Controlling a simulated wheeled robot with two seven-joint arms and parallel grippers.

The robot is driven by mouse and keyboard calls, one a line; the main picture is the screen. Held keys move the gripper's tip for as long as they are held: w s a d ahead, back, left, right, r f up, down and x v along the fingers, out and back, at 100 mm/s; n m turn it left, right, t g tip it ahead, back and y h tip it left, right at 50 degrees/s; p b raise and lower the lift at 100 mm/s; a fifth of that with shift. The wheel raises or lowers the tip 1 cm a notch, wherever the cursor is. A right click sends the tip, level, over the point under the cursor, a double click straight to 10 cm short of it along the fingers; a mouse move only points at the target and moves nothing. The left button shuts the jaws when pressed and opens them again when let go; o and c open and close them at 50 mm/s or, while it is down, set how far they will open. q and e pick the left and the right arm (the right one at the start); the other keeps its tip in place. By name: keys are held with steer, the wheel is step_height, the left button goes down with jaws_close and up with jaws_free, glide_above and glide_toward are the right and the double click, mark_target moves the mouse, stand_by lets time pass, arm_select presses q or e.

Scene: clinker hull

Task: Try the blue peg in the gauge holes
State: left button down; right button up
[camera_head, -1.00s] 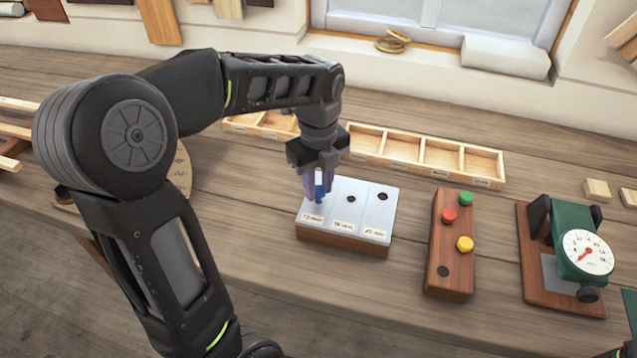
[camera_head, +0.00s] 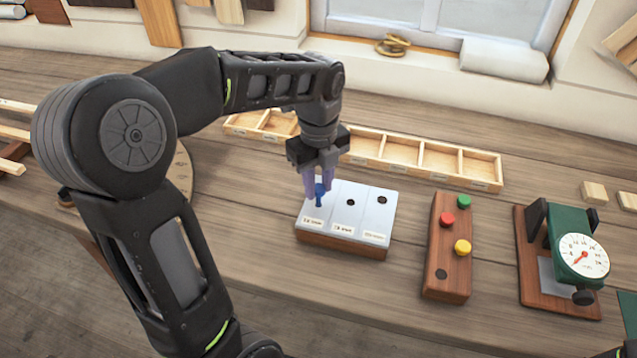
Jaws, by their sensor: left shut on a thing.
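The gauge block (camera_head: 345,228) is a pale metal plate on a wooden base, with three labelled panels. Dark holes show in its middle and right panels; the left panel's hole is hidden by the peg and fingers. My left gripper (camera_head: 319,188) points down over the left panel, shut on the blue peg (camera_head: 319,194). The peg is about upright, with its lower end at the left panel. I cannot tell whether its tip is in the hole or just above it. My right gripper is out of view.
A wooden peg stand (camera_head: 447,262) with red, green and yellow pegs and one empty hole is right of the gauge. A dial instrument (camera_head: 575,250) stands further right. A divided wooden tray (camera_head: 410,172) lies behind. Bare bench separates them.

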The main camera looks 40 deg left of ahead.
arm_select(q)
steer(key=shift+r+p, duration=1.2)
steer(key=shift+r, duration=0.5)
